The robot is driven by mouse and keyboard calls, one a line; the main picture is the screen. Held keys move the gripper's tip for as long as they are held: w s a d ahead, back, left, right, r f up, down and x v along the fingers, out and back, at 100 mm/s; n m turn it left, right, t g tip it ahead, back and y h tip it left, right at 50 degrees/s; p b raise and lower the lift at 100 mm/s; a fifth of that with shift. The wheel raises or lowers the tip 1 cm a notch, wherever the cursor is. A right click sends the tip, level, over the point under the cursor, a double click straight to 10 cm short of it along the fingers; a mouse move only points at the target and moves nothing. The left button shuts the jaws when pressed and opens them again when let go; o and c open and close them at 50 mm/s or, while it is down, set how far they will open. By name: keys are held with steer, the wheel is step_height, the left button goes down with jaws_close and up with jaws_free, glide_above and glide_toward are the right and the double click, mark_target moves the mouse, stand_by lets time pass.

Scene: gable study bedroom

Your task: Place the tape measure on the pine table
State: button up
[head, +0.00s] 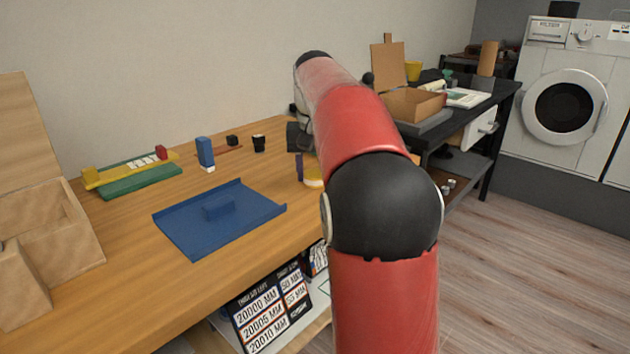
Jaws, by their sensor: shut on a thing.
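The pine table (120,255) runs along the wall with a wood-grain top. My gripper (306,168) hangs over its right part, largely hidden behind my red and black arm. A small yellow and pale thing (313,181), seemingly the tape measure, shows beside the arm at the fingertips, with a purple strip at its left. The gripper is shut on it. The arm covers its right side, and I cannot tell whether it touches the tabletop.
A blue tray (180,232) with a blue block lies left of my gripper. A wooden box (75,240) fills the left end. A black desk (480,105) stands right.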

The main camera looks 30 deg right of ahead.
steer(key=shift+f, duration=0.1)
steer(key=o, duration=1)
step_height(320, 180, up, 12)
steer(key=s+p, duration=0.2)
steer(key=p, duration=0.2)
steer(key=s+a+f+n+t, duration=0.1)
steer(key=s+a+f+n, duration=0.1)
steer(key=s+a, duration=0.5)
steer(key=s+a+f+n+t, duration=0.1)
steer(key=s+a+f, duration=0.1)
steer(key=s+f, duration=0.3)
steer(key=s+a+f+n+t, duration=0.1)
steer(key=s+a+f, duration=0.2)
steer(key=s+f, duration=0.3)
steer(key=s+a+f+n+t, duration=0.1)
steer(key=s+a+f, duration=0.2)
steer(key=s+f, duration=0.3)
steer(key=shift+s+a+f+y, duration=0.1)
steer(key=shift+s+a+y, duration=0.15)
steer(key=shift+s+y, duration=0.15)
